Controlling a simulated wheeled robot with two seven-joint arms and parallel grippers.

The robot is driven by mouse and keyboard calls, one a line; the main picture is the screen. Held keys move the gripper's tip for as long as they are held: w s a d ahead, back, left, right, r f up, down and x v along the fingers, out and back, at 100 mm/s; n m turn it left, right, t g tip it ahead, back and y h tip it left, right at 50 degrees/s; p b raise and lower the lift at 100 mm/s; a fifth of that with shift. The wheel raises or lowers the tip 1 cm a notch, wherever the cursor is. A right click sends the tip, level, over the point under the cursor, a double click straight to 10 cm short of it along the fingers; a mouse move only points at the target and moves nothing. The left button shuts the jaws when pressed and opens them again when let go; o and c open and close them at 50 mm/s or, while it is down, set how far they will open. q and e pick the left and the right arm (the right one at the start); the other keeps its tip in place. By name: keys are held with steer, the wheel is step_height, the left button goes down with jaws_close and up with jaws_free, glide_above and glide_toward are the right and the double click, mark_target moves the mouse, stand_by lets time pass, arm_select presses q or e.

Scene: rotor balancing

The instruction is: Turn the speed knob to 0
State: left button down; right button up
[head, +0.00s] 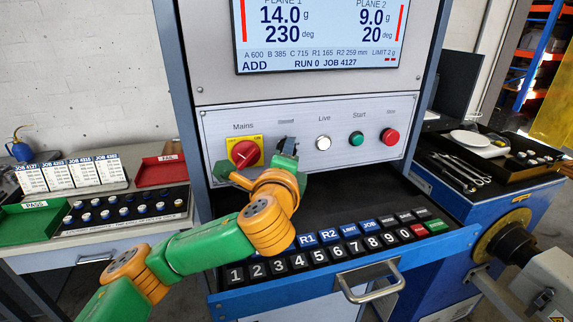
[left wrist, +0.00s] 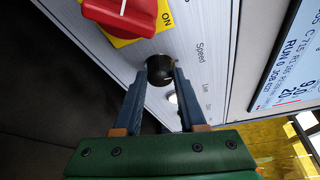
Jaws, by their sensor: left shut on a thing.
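The speed knob is a dark round knob under the label "Speed" on the grey control panel. It shows in the left wrist view (left wrist: 160,68); in the head view my gripper largely hides it. My left gripper (head: 285,147) is at the panel, just right of the red and yellow Mains switch (head: 245,152). In the left wrist view its two blue-grey fingers (left wrist: 161,82) are shut on the speed knob, one on each side. The knob's pointer and scale cannot be made out. My right gripper is in neither view.
The Live lamp (head: 323,143), green Start button (head: 356,138) and red Stop button (head: 390,136) lie right of the knob. Below is a keypad drawer (head: 345,292) with a metal handle. The screen (head: 316,40) is above. Side tables stand left and right.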

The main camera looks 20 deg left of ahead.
arm_select(q)
steer(key=shift+n+b, duration=0.4)
stand_by(0.3)
steer(key=shift+c, duration=2.3)
jaws_free()
steer(key=shift+w, duration=0.1)
steer(key=b+v, duration=0.2)
steer(key=v, duration=0.5)
steer(key=shift+f, duration=0.2)
